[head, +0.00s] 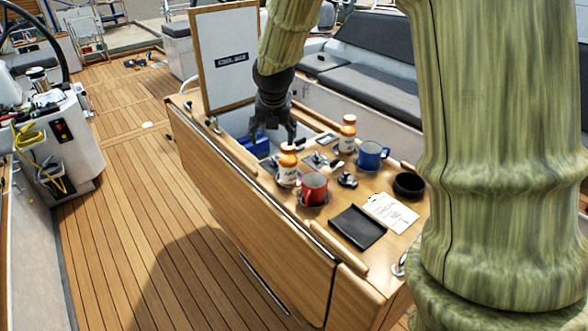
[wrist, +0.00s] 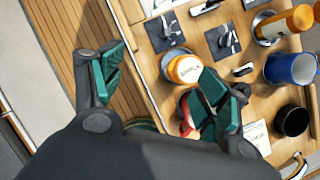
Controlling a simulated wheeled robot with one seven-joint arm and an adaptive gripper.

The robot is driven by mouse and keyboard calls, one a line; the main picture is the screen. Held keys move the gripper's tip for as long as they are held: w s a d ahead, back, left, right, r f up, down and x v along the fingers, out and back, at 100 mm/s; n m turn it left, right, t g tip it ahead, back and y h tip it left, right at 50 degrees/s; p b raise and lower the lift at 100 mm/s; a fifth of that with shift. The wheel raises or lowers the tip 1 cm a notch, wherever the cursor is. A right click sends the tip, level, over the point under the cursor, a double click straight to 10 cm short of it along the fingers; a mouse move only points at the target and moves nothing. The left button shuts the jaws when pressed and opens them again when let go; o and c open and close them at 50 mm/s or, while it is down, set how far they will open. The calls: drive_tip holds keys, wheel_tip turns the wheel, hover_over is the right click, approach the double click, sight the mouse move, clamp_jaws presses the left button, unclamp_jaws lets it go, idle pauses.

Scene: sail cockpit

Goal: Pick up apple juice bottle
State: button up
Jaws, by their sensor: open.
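Two similar juice bottles with orange tops and pale labels stand upright on the wooden cockpit table. The near bottle (head: 288,168) stands beside the red mug; its top shows in the wrist view (wrist: 186,69). The far bottle (head: 348,135) stands beside the blue mug, and it also shows in the wrist view (wrist: 288,24). I cannot read which one is apple juice. My gripper (head: 273,134) is open and empty, above the table near the open cool box, just behind the near bottle. In the wrist view its fingers (wrist: 162,72) are spread, the right one close to the near bottle.
A red mug (head: 313,188), a blue mug (head: 371,155), a black bowl (head: 409,185), a black tray (head: 357,227) and a paper sheet (head: 390,212) crowd the table. The cool box lid (head: 225,60) stands open behind. Open deck (head: 130,220) lies left.

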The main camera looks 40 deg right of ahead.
sight(289, 154)
drive_tip(key=shift+g+h, duration=0.3)
drive_tip(key=shift+g, duration=0.1)
drive_tip(key=s+d, duration=0.1)
drive_tip(key=d, duration=0.1)
drive_tip(key=s+d+b, duration=0.1)
drive_tip(key=d, duration=0.1)
drive_tip(key=shift+s, duration=0.2)
drive_tip(key=shift+d+f, duration=0.15)
drive_tip(key=shift+p+x, duration=0.5)
drive_tip(key=shift+x, duration=1.9)
drive_tip(key=shift+a+p+x, duration=0.2)
drive_tip(key=shift+p+x, duration=0.25)
drive_tip(key=shift+x, duration=0.45)
drive_tip(key=shift+a+p+x, duration=0.2)
drive_tip(key=shift+p+x, duration=0.2)
drive_tip(key=shift+x, duration=1.5)
drive_tip(key=shift+a, duration=0.1)
drive_tip(key=c, duration=1.3)
